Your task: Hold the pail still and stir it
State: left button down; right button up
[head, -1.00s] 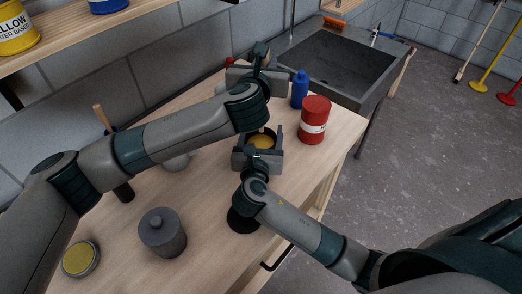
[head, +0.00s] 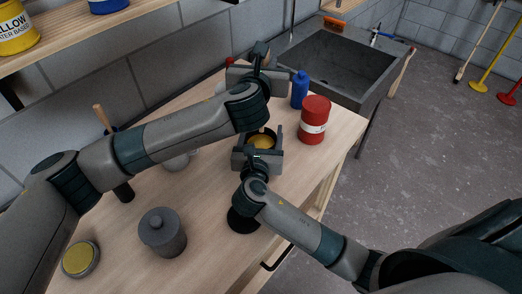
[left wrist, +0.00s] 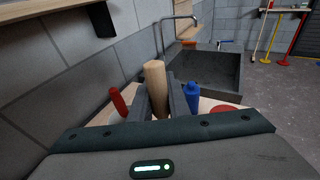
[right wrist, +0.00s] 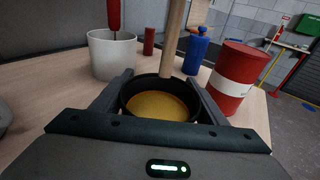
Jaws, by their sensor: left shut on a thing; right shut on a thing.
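A dark round pail (right wrist: 128,97) holds yellow paint (right wrist: 160,106). It stands on the wooden bench and also shows in the head view (head: 262,142). My right gripper (right wrist: 160,92) is shut on the pail, one finger on each side. My left gripper (left wrist: 161,98) is shut on a pale wooden stick (left wrist: 155,76), which stands nearly upright between its fingers. In the right wrist view the stick (right wrist: 173,40) comes down to the pail's far rim. I cannot tell how deep its lower end sits. My left arm covers part of the bench in the head view.
A red and white drum (head: 314,120) and a blue bottle (head: 299,90) stand right of the pail. A white pot (right wrist: 112,56) with a red-handled tool stands left of it. A grey lidded pot (head: 162,233) stands at the front; a sink (head: 335,70) lies beyond.

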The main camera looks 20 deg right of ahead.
pick_arm(q)
jog(key=shift+r, duration=2.55)
pick_arm(e)
jog(key=o, duration=1.4)
jog(key=v, duration=1.2)
jog(key=shift+d, duration=0.1)
pick_arm(q)
jog(key=shift+s+f, duration=0.1)
jog(key=shift+s, duration=0.05)
pick_arm(e)
jog(key=shift+s+f, duration=0.1)
jog(key=shift+s, duration=0.1)
